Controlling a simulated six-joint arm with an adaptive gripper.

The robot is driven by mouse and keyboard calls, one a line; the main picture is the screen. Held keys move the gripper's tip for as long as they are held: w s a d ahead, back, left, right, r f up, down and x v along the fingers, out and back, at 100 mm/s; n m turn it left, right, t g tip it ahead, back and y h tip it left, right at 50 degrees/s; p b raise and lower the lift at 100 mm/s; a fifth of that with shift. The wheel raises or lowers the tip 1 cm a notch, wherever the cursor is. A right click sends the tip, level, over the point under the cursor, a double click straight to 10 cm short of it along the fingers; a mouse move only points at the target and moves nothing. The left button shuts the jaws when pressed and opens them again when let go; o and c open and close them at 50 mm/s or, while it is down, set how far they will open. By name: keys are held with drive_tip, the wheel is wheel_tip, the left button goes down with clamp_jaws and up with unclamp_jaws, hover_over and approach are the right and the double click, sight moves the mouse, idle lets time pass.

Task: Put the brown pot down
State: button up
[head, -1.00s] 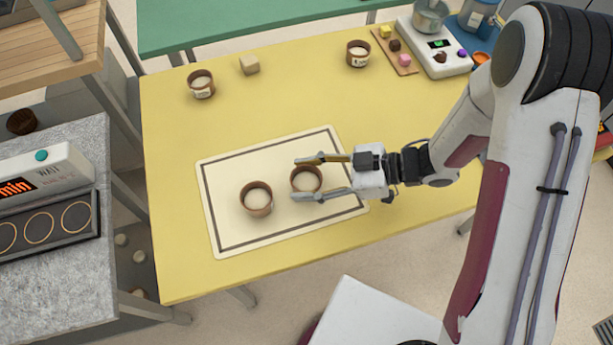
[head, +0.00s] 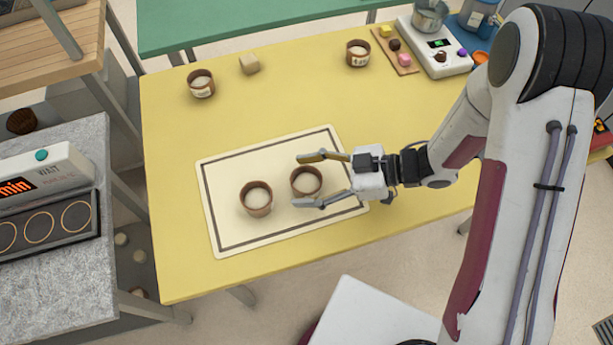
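Two brown pots with pale contents stand upright on the cream mat (head: 222,228) with a dark border line. The left pot (head: 257,200) is clear of my gripper. The right pot (head: 306,182) stands a little to its right, between the fingertips of my gripper (head: 299,180). My gripper reaches in from the right with its two fingers spread, one on the far side of the right pot and one on the near side. Gaps show between the fingers and the pot, and it is not held.
Two more brown pots with labels stand at the back of the yellow table (head: 285,115), one at back left (head: 201,84) and one at back right (head: 358,53). A beige block (head: 249,64) lies between them. A scale (head: 436,48) stands at the far right.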

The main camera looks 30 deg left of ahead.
drive_tip(key=shift+r, duration=0.15)
drive_tip(key=shift+v, duration=6)
drive_tip(key=shift+w, duration=0.1)
